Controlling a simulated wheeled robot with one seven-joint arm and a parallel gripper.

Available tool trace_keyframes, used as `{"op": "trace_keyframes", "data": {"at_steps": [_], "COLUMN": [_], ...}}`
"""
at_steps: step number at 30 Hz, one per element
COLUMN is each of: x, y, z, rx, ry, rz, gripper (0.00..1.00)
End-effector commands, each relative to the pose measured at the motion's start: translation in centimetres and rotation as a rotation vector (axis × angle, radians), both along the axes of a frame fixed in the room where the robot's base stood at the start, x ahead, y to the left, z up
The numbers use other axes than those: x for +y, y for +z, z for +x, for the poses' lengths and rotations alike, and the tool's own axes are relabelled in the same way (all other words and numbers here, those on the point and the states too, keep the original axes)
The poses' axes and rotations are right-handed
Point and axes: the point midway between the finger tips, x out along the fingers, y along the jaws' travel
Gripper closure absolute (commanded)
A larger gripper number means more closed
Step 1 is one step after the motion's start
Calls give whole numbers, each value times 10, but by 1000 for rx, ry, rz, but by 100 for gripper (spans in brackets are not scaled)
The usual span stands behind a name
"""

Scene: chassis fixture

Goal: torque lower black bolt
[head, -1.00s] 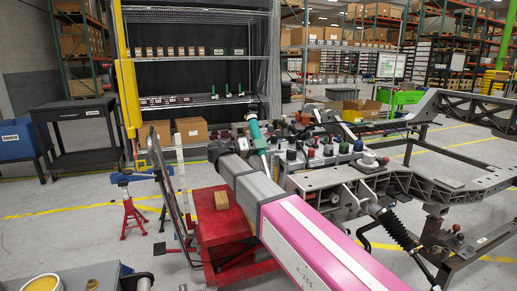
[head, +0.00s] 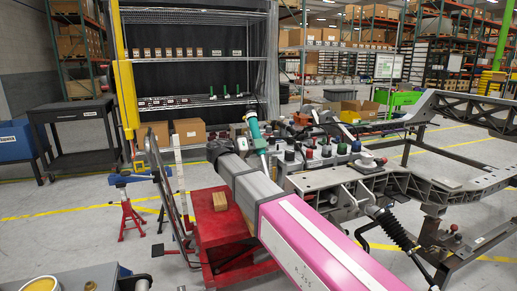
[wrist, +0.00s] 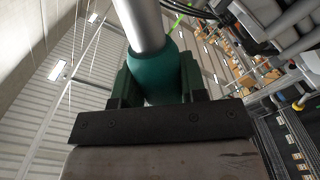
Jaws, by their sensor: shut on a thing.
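My gripper (wrist: 160,92) is shut on a teal-handled tool (wrist: 162,72), with a dark green finger on each side. A grey metal shaft (wrist: 141,24) runs from the teal handle toward the top of the wrist view. In the head view the teal tool (head: 254,129) stands nearly upright above the left end of the metal chassis (head: 340,179). My arm hides part of the chassis there. I cannot pick out the lower black bolt in either view, nor tell whether the tool touches anything.
Several dark, red and green capped parts (head: 326,151) stand on the chassis near the tool. A red jack stand (head: 130,217) and a black table (head: 75,142) stand further left.

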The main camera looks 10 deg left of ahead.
Motion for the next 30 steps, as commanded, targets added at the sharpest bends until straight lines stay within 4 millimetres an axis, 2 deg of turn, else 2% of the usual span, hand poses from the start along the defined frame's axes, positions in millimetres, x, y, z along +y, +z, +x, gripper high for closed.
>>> {"op": "trace_keyframes", "data": {"at_steps": [30], "x": [-9], "y": [9], "z": [-11], "rx": [-57], "ry": [-2], "rz": [35], "gripper": [100]}}
